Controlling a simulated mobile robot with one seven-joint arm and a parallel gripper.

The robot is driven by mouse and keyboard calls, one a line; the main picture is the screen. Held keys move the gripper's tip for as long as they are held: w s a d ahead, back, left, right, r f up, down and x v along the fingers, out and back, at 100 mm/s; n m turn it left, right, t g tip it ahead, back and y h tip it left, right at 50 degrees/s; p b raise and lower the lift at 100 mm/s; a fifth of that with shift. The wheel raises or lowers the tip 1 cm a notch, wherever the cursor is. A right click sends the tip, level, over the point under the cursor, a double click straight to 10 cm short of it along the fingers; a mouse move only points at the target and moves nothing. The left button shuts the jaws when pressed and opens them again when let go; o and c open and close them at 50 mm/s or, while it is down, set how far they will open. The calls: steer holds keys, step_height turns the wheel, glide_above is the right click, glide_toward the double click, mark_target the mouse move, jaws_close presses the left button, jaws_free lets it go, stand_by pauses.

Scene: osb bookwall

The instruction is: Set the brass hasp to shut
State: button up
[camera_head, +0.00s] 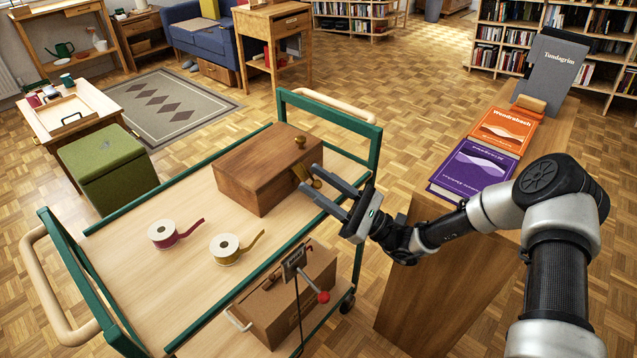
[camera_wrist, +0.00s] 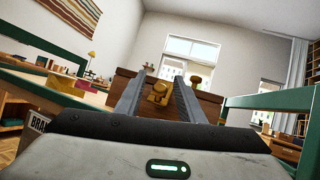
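A brown wooden box (camera_head: 262,172) sits with its lid down on the green-framed cart. In the wrist view the hasp (camera_wrist: 158,95) shows between the fingers, with the knob (camera_wrist: 196,80) to the right. My gripper (camera_head: 309,177) is open, its two fingers reaching toward the hasp. I see nothing held. The fingers partly hide the hasp in the head view, and I cannot tell whether they touch it.
A red tape roll (camera_head: 163,234) and a yellow one (camera_head: 226,248) lie on the cart (camera_head: 180,290). A cardboard box (camera_head: 285,312) is on the lower shelf. The cart's green end frame (camera_head: 366,150) rises close by my gripper. Books (camera_head: 474,168) lie on the wooden stand at right.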

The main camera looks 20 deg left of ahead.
steer(key=shift+d, duration=0.1)
steer(key=p+v, duration=0.1)
steer(key=v, duration=1.6)
steer(key=shift+f, duration=0.15)
steer(key=shift+d, duration=0.1)
